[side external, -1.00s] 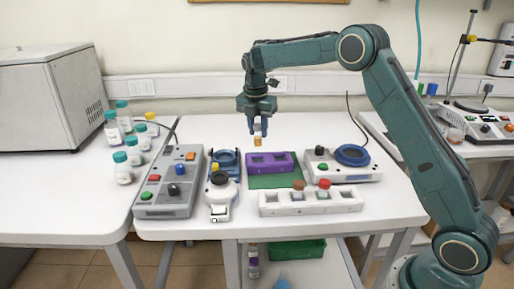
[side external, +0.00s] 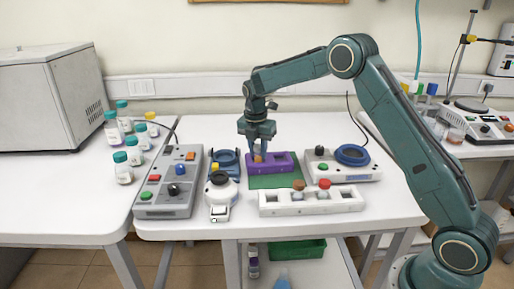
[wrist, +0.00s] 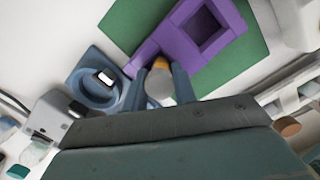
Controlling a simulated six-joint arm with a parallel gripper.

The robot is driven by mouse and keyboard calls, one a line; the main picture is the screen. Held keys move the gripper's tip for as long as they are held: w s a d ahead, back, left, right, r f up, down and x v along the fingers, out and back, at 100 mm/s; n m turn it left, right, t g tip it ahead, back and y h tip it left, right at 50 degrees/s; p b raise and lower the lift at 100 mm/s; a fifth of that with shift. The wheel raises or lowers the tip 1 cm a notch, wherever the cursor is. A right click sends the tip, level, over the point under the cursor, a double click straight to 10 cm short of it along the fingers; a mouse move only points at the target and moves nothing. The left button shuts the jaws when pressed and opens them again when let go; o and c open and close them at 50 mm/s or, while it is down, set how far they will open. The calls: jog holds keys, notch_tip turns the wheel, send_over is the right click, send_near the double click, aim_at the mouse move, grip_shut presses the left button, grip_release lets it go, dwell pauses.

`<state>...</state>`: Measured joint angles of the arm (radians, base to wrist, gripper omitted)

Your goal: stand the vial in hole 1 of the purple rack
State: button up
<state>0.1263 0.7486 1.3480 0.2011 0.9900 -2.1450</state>
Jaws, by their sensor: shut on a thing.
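The vial (side external: 258,158) shows amber at its lower part and is upright between the fingers of my gripper (side external: 258,148). In the wrist view the vial (wrist: 158,88) has a pale round top, with a strip of amber beyond it. My gripper (wrist: 160,84) is shut on it. The purple rack (side external: 280,165) stands below, and the vial is at its left part. In the wrist view the rack (wrist: 168,38) shows one empty square hole; its other end is hidden by the vial and fingers. I cannot tell how far the vial sits in a hole.
The purple rack is on a green mat (side external: 278,182). A white rack (side external: 335,205) with brown-capped and red-capped vials stands in front. A blue holder (side external: 224,168) is close on the left, beside a grey button box (side external: 166,195). A device with a blue ring (side external: 352,155) is at right.

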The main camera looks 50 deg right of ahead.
jog(key=shift+f, duration=0.1)
jog(key=o, duration=1)
jog(key=shift+c, duration=0.2)
jog(key=r, duration=0.3)
jog(key=a+r, duration=0.1)
jog(key=r, duration=0.7)
jog(key=shift+s+a, duration=0.15)
jog(key=shift+r, duration=0.6)
jog(key=shift+s, duration=0.1)
